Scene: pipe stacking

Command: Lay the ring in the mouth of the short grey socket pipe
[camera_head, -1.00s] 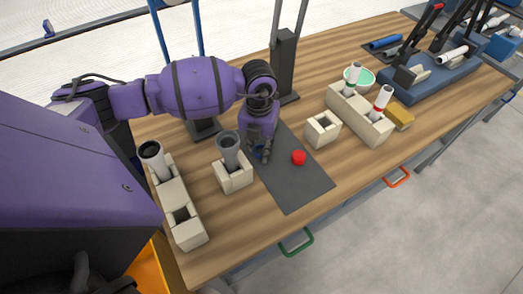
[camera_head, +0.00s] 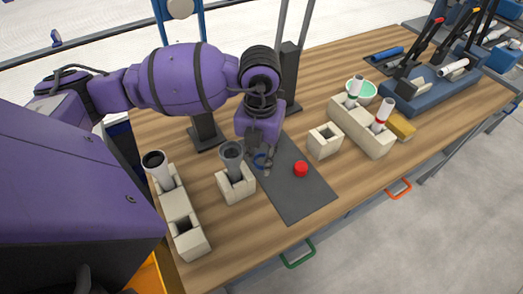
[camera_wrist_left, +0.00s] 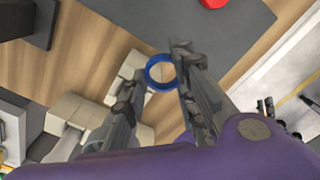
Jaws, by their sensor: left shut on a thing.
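The blue ring (camera_head: 261,161) is held at the fingertips of my left gripper (camera_head: 262,156), above the dark mat. In the left wrist view the ring (camera_wrist_left: 150,75) sits between the two fingertips of the left gripper (camera_wrist_left: 158,68), its opening facing the camera. The short grey socket pipe (camera_head: 232,162) stands upright in a beige block (camera_head: 237,188), just left of the gripper in the head view. Its open mouth faces up, and the ring is apart from it. My right gripper is not in view.
A red cap (camera_head: 301,169) lies on the dark mat (camera_head: 296,203). A long beige block (camera_head: 183,220) with a dark-mouthed white pipe (camera_head: 156,166) stands at left.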

